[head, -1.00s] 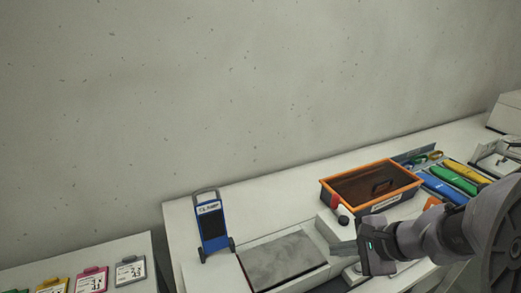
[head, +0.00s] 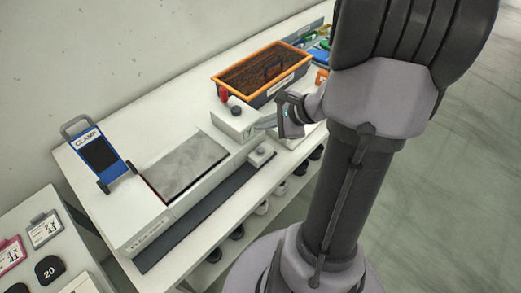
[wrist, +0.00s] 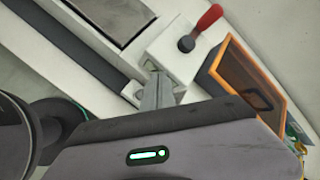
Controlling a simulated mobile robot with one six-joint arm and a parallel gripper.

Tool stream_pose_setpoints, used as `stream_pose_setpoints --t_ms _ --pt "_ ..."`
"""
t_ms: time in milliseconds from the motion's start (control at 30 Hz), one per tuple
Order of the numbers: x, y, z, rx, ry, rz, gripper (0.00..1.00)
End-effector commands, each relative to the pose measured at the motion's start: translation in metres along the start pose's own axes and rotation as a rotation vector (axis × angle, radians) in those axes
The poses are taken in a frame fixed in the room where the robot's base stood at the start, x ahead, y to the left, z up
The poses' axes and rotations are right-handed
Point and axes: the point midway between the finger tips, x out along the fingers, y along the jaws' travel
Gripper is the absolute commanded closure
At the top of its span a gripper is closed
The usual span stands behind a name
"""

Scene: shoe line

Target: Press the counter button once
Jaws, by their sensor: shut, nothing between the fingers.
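In the head view, a small white box with a grey round knob (head: 262,152) sits on the bench front, by the dark strip. Behind it, a larger white box (head: 228,121) carries a dark round knob (head: 235,111) and a red handle (head: 224,96). No label shows which one is the counter button. My gripper (head: 263,123) is shut and empty, beside the larger box and above the bench. In the wrist view, my shut fingers (wrist: 158,76) point toward the larger box; the dark knob (wrist: 186,43) lies beyond their tips. Contact cannot be told.
An orange-rimmed bin (head: 228,84) stands behind the larger box. A grey slab (head: 187,165) and a blue clamp stand (head: 98,157) are to the left. Shoes sit on a shelf below the bench. Floor is clear at right.

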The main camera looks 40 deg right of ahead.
Motion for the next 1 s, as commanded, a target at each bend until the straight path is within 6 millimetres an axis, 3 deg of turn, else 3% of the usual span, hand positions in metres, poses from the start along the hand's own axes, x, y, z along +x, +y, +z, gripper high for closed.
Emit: stream_pose_setpoints --t_ms 500,1000 --pt "0.053 0.038 -0.038 -0.002 0.0 0.001 1.0" --pt "0.053 0.038 -0.038 -0.001 -0.001 0.001 1.0"
